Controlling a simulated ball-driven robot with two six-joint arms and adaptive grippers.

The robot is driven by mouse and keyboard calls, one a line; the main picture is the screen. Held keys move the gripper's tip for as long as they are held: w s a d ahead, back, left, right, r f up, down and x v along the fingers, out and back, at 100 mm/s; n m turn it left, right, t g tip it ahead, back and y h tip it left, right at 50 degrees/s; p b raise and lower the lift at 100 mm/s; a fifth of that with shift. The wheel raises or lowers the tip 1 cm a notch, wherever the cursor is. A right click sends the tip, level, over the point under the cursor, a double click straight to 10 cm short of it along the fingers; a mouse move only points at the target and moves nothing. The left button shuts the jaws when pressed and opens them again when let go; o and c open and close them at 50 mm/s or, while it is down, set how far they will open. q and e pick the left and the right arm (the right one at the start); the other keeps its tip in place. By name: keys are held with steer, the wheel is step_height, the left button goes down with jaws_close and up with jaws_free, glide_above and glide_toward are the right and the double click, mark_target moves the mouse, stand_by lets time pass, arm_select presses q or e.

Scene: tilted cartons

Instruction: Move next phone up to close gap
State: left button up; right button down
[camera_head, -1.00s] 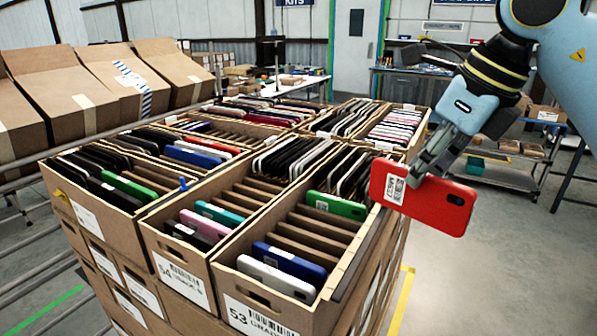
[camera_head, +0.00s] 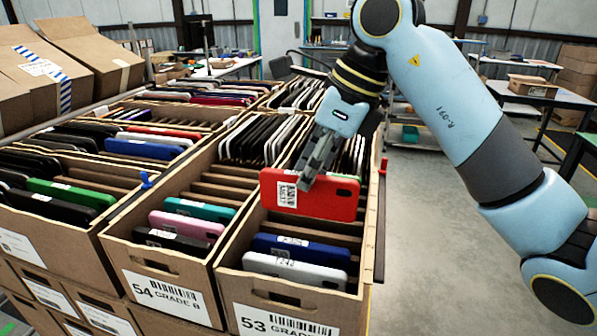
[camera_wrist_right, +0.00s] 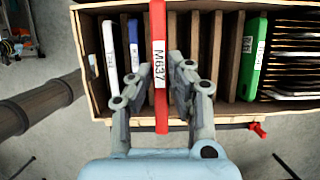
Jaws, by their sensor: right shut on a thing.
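My right gripper (camera_head: 312,172) is shut on a red phone (camera_head: 335,198) with a white label reading M637. The phone is upright over carton 53 (camera_head: 262,314); I cannot tell whether its lower edge is in a slot. In the right wrist view the fingers (camera_wrist_right: 159,88) are on both sides of the red phone (camera_wrist_right: 159,50). A blue phone (camera_head: 325,252) and a white phone (camera_head: 290,270) stand in the front slots of carton 53. A green phone (camera_wrist_right: 253,58) stands beyond several empty slots. My left gripper is out of view.
Carton 54 (camera_head: 150,292), left of carton 53, holds pink (camera_head: 190,224) and teal (camera_head: 200,209) phones in front. More filled cartons stand behind. The floor at right is open.

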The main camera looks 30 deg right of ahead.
mark_target(314, 215)
steer(key=shift+f, duration=0.35)
steer(key=shift+f+b, duration=0.35)
steer(key=shift+b, duration=0.1)
steer(key=shift+f+b, duration=1)
steer(key=shift+f, duration=0.6)
arm_select(q)
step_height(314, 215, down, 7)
steer(key=b, duration=0.4)
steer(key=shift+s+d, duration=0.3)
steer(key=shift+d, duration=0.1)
arm_select(e)
steer(key=shift+f, duration=2.05)
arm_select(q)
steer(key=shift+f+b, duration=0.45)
arm_select(e)
steer(key=shift+f, duration=0.25)
steer(key=c, duration=1.2)
jaws_free()
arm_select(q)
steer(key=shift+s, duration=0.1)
